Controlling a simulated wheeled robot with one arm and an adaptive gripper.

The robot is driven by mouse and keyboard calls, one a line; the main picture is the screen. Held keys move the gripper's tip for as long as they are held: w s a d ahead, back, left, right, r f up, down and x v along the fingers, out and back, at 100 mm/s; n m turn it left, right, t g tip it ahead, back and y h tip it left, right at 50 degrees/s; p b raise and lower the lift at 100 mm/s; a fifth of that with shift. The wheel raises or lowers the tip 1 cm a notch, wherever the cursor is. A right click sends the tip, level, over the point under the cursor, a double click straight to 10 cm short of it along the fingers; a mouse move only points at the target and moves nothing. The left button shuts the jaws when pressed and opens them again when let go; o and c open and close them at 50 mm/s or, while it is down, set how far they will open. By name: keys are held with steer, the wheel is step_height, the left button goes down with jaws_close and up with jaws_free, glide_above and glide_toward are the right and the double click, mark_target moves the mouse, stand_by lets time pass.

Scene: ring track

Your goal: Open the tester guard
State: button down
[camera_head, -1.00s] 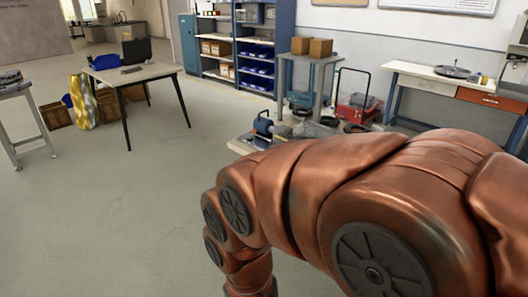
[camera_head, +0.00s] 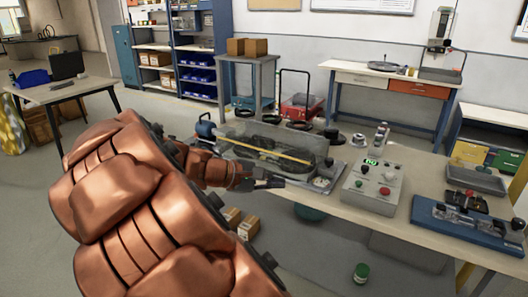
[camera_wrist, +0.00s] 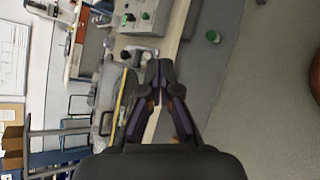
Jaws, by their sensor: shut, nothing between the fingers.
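The tester guard is a clear cover (camera_head: 290,140) with a yellow strip along its front edge. It sits low over the grey tester (camera_head: 325,182) on the workbench, and looks closed. In the wrist view the yellow strip (camera_wrist: 119,103) shows just left of my fingers. My gripper (camera_head: 280,184) is in front of the tester's front left side, just below the yellow strip in the picture. Its fingers are shut and empty, and they also show in the wrist view (camera_wrist: 159,66). I cannot tell whether they touch the tester.
A control box (camera_head: 373,186) with a green display and buttons stands right of the tester. A blue fixture (camera_head: 470,228) and a dark tray (camera_head: 477,180) are further right. A green-lidded jar (camera_head: 361,272) and cartons (camera_head: 240,222) are below the bench. Free floor lies left.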

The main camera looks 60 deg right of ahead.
mark_target(265, 150)
steer(key=w+d+n+h+b, duration=0.1)
steer(key=w+d+n+h, duration=0.3)
steer(key=w+d, duration=0.3)
steer(key=w+d+n+h+b, duration=0.2)
steer(key=w+d+n+h, duration=0.15)
steer(key=d, duration=0.55)
steer(key=w+d+f+n+t+h+b, duration=0.1)
steer(key=w+d+f+n+t, duration=0.2)
steer(key=w+f+n+t, duration=0.25)
steer(key=w+d+f+n+t+h, duration=0.1)
steer(key=w+d+f+n+t, duration=0.15)
steer(key=w+f+n, duration=0.4)
steer(key=shift+m, duration=0.95)
steer(key=x, duration=0.3)
steer(key=p+x, duration=0.1)
steer(key=x, duration=0.2)
steer(key=f+x, duration=0.1)
steer(key=x, duration=0.3)
steer(key=shift+w+d, duration=0.1)
steer(key=shift+w, duration=0.15)
steer(key=shift+r, duration=0.1)
